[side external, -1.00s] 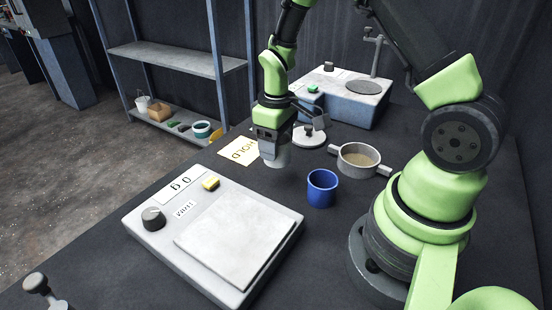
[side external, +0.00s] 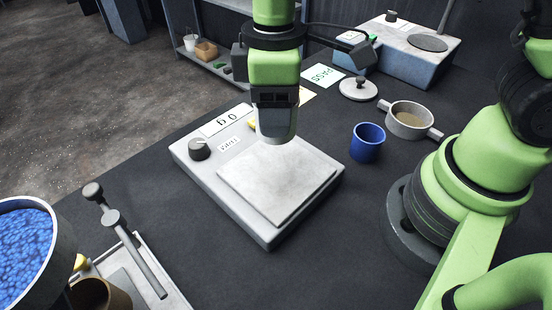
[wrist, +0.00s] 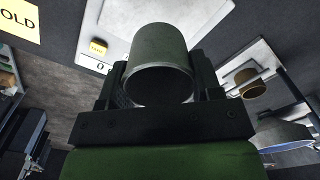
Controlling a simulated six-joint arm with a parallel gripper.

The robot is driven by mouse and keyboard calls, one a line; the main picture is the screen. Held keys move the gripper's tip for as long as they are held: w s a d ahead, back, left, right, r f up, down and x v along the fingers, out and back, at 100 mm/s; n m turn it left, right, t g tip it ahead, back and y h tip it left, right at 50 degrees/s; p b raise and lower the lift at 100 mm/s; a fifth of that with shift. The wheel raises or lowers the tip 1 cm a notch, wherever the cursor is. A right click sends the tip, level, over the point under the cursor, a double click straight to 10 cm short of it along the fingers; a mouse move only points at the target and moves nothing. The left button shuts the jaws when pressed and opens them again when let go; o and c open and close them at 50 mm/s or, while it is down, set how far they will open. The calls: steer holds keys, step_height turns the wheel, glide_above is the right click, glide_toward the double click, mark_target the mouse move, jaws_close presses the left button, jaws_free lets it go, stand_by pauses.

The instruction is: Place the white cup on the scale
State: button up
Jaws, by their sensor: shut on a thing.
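The white cup (side external: 277,131) is in my gripper (side external: 276,112), which points down over the back part of the scale's plate (side external: 280,185). In the wrist view the cup (wrist: 163,48) looks grey-green, held between the two dark fingers of my gripper (wrist: 163,88), with its open mouth facing the camera. The scale (side external: 240,215) is a pale box with a dark knob, a number display and a square plate that holds nothing else. I cannot tell whether the cup's lower end touches the plate.
A blue cup (side external: 367,143) stands right of the scale, with a grey two-handled pot (side external: 408,122) and a lid (side external: 358,89) behind it. A container of blue pellets (side external: 25,250) is at the lower left. The table in front of the scale is clear.

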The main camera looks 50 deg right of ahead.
step_height(320, 180, down, 9)
steer(key=shift+r, duration=0.2)
stand_by(0.3)
steer(key=o, duration=0.9)
steer(key=shift+f, duration=0.1)
step_height(320, 180, up, 12)
steer(key=shift+d+r, duration=0.15)
steer(key=shift+r, duration=0.1)
steer(key=s+d+r+m+t+y, duration=0.1)
steer(key=s+d+r+m+t, duration=0.6)
steer(key=s+d+r+m, duration=0.2)
steer(key=shift+s+r+m+y, duration=0.4)
steer(key=shift+s+r+m, duration=0.6)
steer(key=shift+m, duration=1.1)
